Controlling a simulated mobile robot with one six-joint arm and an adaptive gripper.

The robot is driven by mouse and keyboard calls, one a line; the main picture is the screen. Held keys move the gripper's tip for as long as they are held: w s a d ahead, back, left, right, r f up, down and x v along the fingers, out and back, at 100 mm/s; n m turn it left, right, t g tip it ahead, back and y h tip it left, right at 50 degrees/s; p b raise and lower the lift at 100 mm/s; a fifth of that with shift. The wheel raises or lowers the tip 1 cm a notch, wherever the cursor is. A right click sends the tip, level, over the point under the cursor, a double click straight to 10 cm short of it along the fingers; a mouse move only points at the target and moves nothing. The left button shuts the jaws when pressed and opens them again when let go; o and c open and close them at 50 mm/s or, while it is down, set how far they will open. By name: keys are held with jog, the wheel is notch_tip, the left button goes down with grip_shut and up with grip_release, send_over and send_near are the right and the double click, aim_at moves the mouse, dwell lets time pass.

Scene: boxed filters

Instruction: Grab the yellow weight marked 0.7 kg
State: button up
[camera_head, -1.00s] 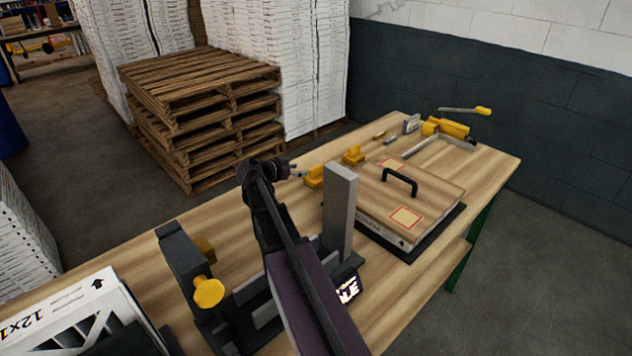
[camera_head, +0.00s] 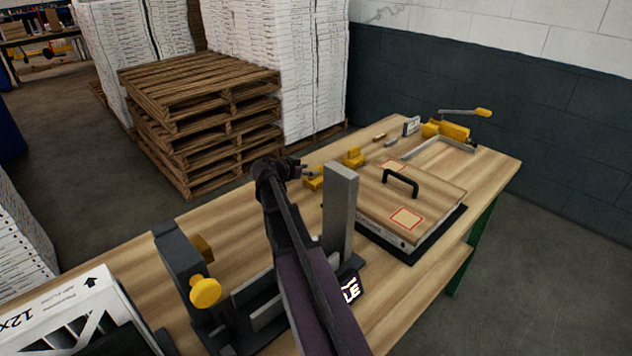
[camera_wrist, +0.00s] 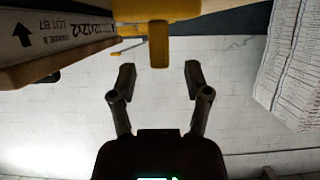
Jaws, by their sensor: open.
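Two yellow blocks that look like weights stand on the wooden workbench (camera_head: 240,228): a nearer one (camera_head: 313,184) and a farther one (camera_head: 353,158). No 0.7 kg mark is readable on either. My gripper (camera_head: 308,170) is at the nearer block and overlaps part of it in the head view. In the wrist view a yellow block (camera_wrist: 185,12) fills the top middle, with a narrow yellow knob (camera_wrist: 159,48) pointing down from it. My open gripper (camera_wrist: 159,76) has one finger on each side of the knob's line, with nothing between the tips. I cannot tell whether they touch.
A wooden-lidded box with a black handle (camera_head: 401,180) sits right of the blocks. A grey upright post (camera_head: 340,212) and a dark clamp with a yellow knob (camera_head: 205,292) stand nearer. A yellow toggle clamp (camera_head: 446,129) is at the far end. Pallets (camera_head: 200,90) stand behind.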

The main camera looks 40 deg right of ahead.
jog(key=shift+b+x, duration=0.4)
jog(key=shift+x, duration=1)
grip_shut()
